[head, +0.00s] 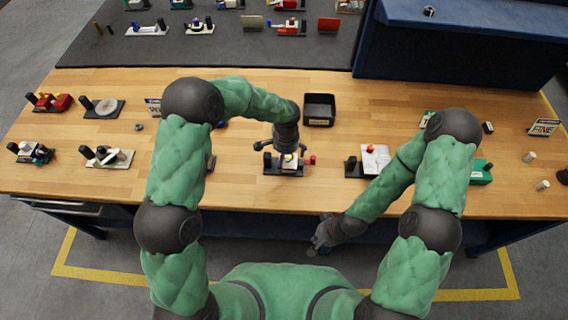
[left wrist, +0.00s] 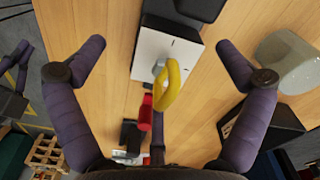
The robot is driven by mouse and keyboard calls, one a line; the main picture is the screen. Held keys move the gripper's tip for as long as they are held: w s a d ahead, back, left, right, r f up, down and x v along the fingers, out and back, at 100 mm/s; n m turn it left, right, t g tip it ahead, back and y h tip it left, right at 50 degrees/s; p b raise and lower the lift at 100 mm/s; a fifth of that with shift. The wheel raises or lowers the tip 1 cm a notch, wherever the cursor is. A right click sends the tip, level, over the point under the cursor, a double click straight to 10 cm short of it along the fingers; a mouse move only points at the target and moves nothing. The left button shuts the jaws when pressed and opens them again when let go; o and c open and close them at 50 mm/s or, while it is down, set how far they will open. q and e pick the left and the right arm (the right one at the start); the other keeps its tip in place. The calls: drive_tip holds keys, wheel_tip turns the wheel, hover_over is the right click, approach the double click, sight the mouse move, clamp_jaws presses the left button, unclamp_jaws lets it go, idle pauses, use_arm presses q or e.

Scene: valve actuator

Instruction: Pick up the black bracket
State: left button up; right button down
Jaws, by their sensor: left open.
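My left gripper (head: 284,147) is open above a small assembly with a black base (head: 270,172). In the left wrist view its spread fingers (left wrist: 160,62) stand on either side of a white block (left wrist: 150,45) with a yellow loop (left wrist: 172,85) on it, touching nothing that I can see. A red cylinder (left wrist: 145,113) lies beside the loop. Black parts show at the top (left wrist: 190,8) and near the palm (left wrist: 131,136); I cannot tell which is the bracket. My right gripper (head: 322,235) hangs before the table's front edge; its jaws are unclear.
A black bin (head: 319,110) stands behind the assembly. Another assembly with a white plate (head: 375,160) is to the right. Several small assemblies sit at the left of the wooden table (head: 240,185). A blue cabinet (head: 450,50) rises at the back right.

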sight(286, 159)
use_arm(q)
wheel_tip(286, 159, down, 2)
drive_tip(key=shift+f, duration=0.1)
drive_tip(key=c, duration=1.6)
wheel_tip(286, 159, up, 9)
drive_tip(key=shift+w+r, duration=0.1)
drive_tip(key=shift+f, duration=4.05)
